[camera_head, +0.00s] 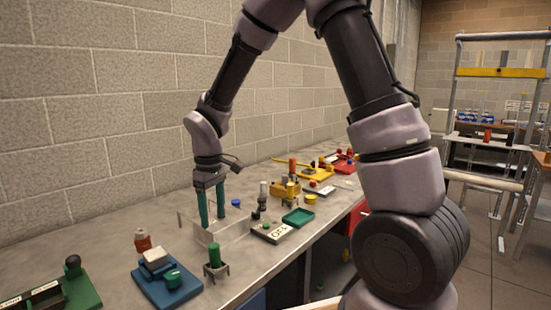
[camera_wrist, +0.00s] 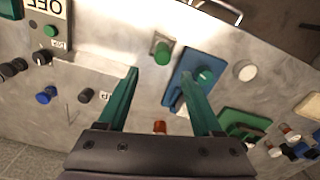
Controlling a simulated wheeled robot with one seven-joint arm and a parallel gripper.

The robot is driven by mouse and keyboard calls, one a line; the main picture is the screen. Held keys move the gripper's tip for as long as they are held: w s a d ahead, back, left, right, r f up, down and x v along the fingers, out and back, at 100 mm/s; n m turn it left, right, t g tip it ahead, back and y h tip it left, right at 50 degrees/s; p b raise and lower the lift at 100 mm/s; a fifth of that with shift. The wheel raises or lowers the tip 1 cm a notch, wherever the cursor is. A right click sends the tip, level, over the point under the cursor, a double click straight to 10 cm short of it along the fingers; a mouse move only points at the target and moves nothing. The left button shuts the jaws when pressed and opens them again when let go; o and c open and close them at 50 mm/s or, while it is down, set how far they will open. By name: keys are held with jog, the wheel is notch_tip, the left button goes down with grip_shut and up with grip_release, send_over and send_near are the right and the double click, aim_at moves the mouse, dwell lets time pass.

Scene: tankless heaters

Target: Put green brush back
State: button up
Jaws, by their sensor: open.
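My gripper (camera_head: 212,219) points down over the bench with its two long green fingers apart. In the wrist view my gripper (camera_wrist: 160,74) has nothing between its fingertips. A green upright cylinder (camera_head: 214,256) stands in a small metal holder (camera_head: 217,270) near the bench's front edge, a little in front of my gripper. From above, the same green round top (camera_wrist: 162,54) shows just beyond the fingertips. I cannot tell whether this cylinder is the green brush; no bristles are visible.
A clear or pale metal tray (camera_head: 232,224) stands beneath and beside my fingers. A blue block (camera_head: 160,294) with a green knob (camera_head: 173,278) lies at front left. A brick wall (camera_head: 90,120) runs behind the bench.

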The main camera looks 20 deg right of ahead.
jog(key=d+r+m+t, duration=0.2)
jog(key=d+r+m, duration=0.2)
jog(key=d+r, duration=0.5)
jog(key=s+d+r+m+t+y, duration=0.2)
jog(key=s+d+r+m+t, duration=0.3)
jog(key=s+d+r+m, duration=0.4)
jog(key=s+d+r, duration=0.3)
jog(key=d+r, duration=0.1)
jog(key=r, duration=0.2)
jog(key=shift+s+d+r+m, duration=0.15)
jog(key=shift+s+r+m, duration=0.05)
jog(key=shift+m, duration=0.2)
dwell(0.4)
